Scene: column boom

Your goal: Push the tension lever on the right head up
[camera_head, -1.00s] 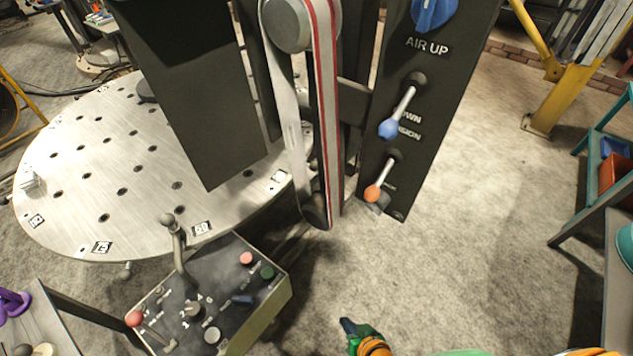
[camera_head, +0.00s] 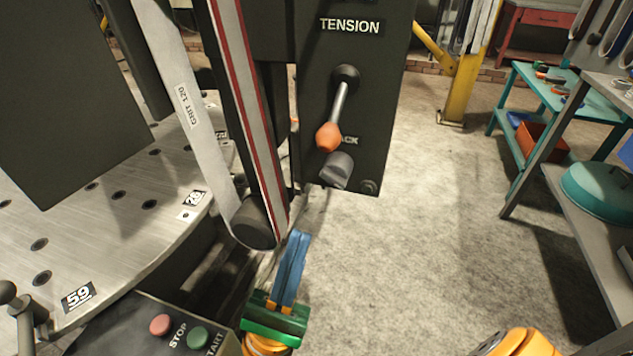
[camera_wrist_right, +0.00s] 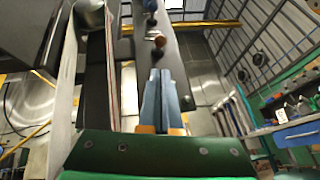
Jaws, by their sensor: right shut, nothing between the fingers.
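The tension lever (camera_head: 342,98) is a metal rod with an orange knob (camera_head: 329,137) on the dark panel of the right head, below the word TENSION. It slants down from its pivot, with its knob low beside a partly hidden label ending in "ACK". My right gripper (camera_head: 299,236), with blue fingers and a green body, is shut and empty. In the head view it appears below the knob and slightly left, apart from it. In the right wrist view the knob (camera_wrist_right: 160,41) shows just beyond the fingertips (camera_wrist_right: 160,72). My left gripper is not in view.
The sanding belt (camera_head: 240,90) and its lower roller (camera_head: 254,223) are close left of my right gripper. A round perforated table (camera_head: 120,245) and a control box with STOP and START buttons (camera_head: 160,324) lie left. A teal shelf (camera_head: 545,95) stands right; the floor between is clear.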

